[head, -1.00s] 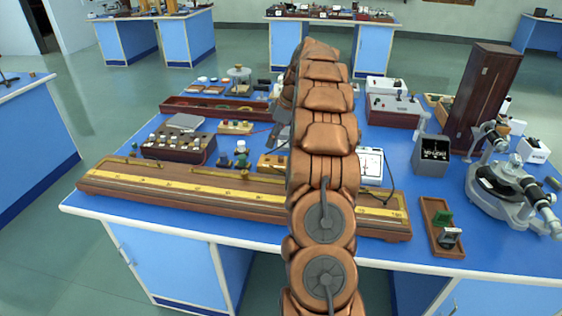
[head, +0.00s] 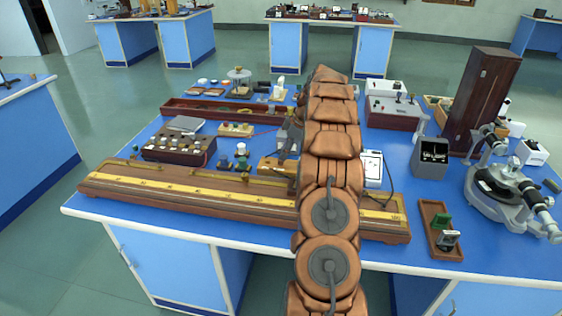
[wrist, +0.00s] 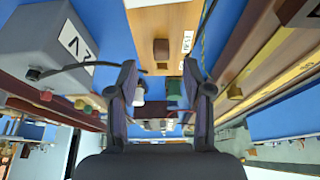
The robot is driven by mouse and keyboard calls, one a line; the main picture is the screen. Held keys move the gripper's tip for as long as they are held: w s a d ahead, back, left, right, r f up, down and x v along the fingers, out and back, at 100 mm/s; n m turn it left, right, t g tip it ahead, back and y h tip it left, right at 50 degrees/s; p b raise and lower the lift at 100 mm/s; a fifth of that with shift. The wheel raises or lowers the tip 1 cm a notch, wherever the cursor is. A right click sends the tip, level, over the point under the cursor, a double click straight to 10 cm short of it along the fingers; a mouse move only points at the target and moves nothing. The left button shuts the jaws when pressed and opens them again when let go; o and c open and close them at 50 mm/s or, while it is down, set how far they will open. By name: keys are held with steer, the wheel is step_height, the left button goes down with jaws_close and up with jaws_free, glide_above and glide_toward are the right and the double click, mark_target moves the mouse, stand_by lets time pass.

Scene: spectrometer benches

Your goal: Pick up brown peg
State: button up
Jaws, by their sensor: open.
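A short brown block-shaped peg (wrist: 161,48) shows on a light wooden board (wrist: 158,20) at the top middle of the wrist view. It lies ahead of the gap between my fingertips, with nothing held. My gripper (wrist: 160,84) is open, with its two dark fingers spread left and right in the wrist view. In the head view the gripper (head: 287,140) is a small grey shape beside my arm, over the middle of the bench. There my arm hides part of the wooden board (head: 272,165), and I cannot make out the peg.
A grey box (wrist: 70,45) with a dark cable stands to the left in the wrist view. In the head view a long wooden rail with a yellow scale (head: 190,184) runs along the bench front. A knobbed brown box (head: 180,150) and small green-and-white parts (head: 241,155) stand left of the gripper.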

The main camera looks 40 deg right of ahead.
mark_target(281, 163)
steer(key=p+x, duration=0.1)
steer(key=x, duration=0.2)
steer(key=shift+f, duration=0.25)
jaws_close()
